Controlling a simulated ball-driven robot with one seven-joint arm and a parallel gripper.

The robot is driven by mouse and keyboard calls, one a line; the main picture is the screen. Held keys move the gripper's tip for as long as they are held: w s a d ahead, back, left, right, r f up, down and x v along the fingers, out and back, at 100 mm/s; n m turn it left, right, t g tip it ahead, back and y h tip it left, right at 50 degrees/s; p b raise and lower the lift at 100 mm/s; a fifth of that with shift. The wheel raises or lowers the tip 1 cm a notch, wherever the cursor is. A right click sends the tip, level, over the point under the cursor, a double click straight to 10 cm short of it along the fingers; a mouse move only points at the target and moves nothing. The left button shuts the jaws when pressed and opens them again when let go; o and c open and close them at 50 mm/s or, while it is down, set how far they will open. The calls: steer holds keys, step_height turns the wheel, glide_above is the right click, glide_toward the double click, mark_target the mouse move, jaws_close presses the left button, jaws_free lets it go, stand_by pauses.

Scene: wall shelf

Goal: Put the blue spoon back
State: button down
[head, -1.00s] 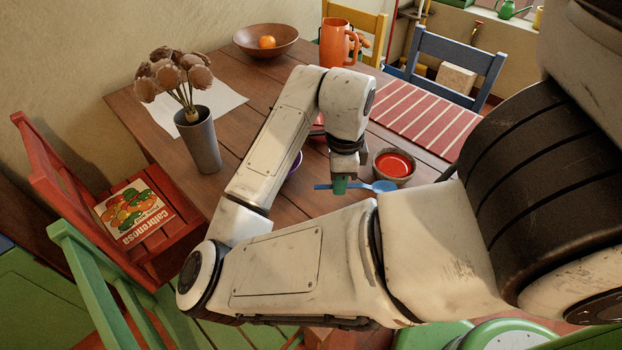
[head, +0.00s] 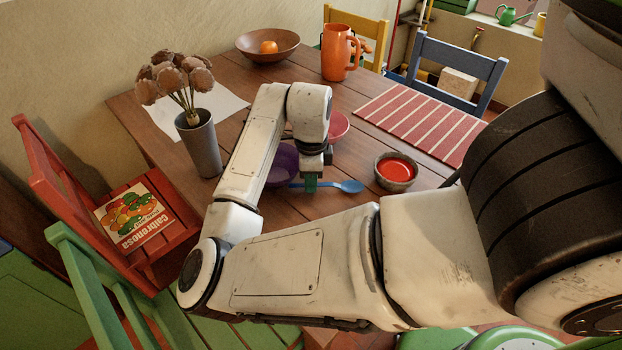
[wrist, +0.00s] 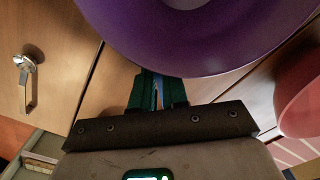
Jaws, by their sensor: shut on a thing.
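The blue spoon (head: 349,186) is held level in my gripper (head: 311,185), its bowl end pointing right in the head view. The gripper's green fingers are shut on its handle. A strip of blue shows between the fingers (wrist: 158,93) in the wrist view. A purple bowl (head: 283,166) is close beside the gripper, partly hidden by my arm; it fills the top of the wrist view (wrist: 200,45). I cannot tell the spoon's exact height above the table (head: 300,212).
A small bowl of red content (head: 396,172) is right of the spoon. A pink-red bowl (head: 339,125) is behind the gripper. A grey vase of dry flowers (head: 200,145) stands left. An orange pitcher (head: 338,55) and wooden bowl (head: 268,46) are farther back.

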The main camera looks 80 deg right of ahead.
steer(key=shift+f, duration=0.25)
steer(key=c, duration=1.1)
jaws_free()
steer(key=shift+c, duration=0.2)
steer(key=shift+r, duration=0.1)
step_height(320, 180, up, 12)
steer(key=p, duration=0.2)
steer(key=shift+r, duration=0.15)
